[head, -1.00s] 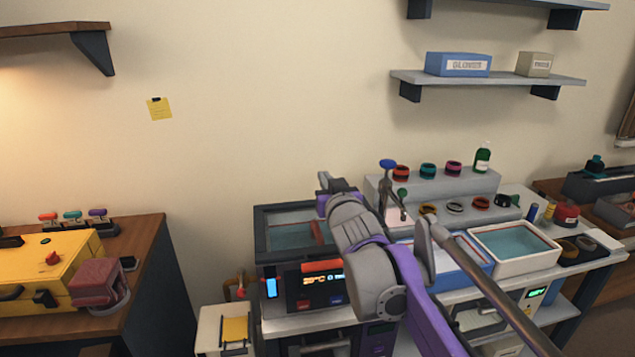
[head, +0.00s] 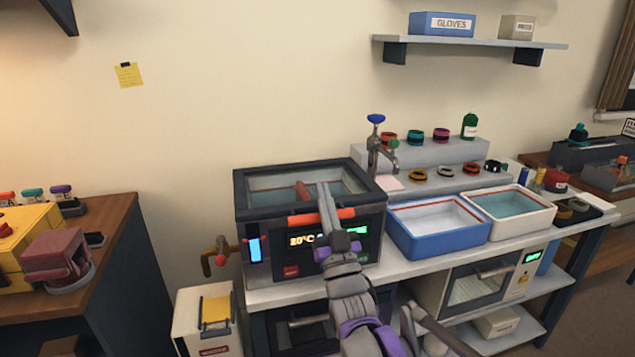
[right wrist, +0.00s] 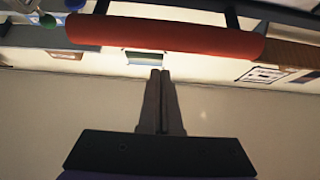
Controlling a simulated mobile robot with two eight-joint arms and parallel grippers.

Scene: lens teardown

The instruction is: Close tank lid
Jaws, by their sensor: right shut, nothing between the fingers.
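The tank (head: 248,224) is a dark-rimmed box with a lit temperature display on its front, standing at the left end of the bench. Pale inner walls and blue-green liquid show through its top; I cannot tell whether a clear lid pane lies over them. An orange-red handle bar (head: 345,213) runs along the upper front; it also shows in the right wrist view (right wrist: 165,38) on dark brackets. My right gripper (head: 324,188) is shut and empty. Its fingers cross in front of the bar in the head view; contact is unclear. My left gripper is not in view.
A blue tray (head: 400,236) and a white tray (head: 541,228) of liquid stand right of the tank. A tap (head: 376,150) rises behind. A red-knobbed valve (head: 220,260) sticks out at the tank's left.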

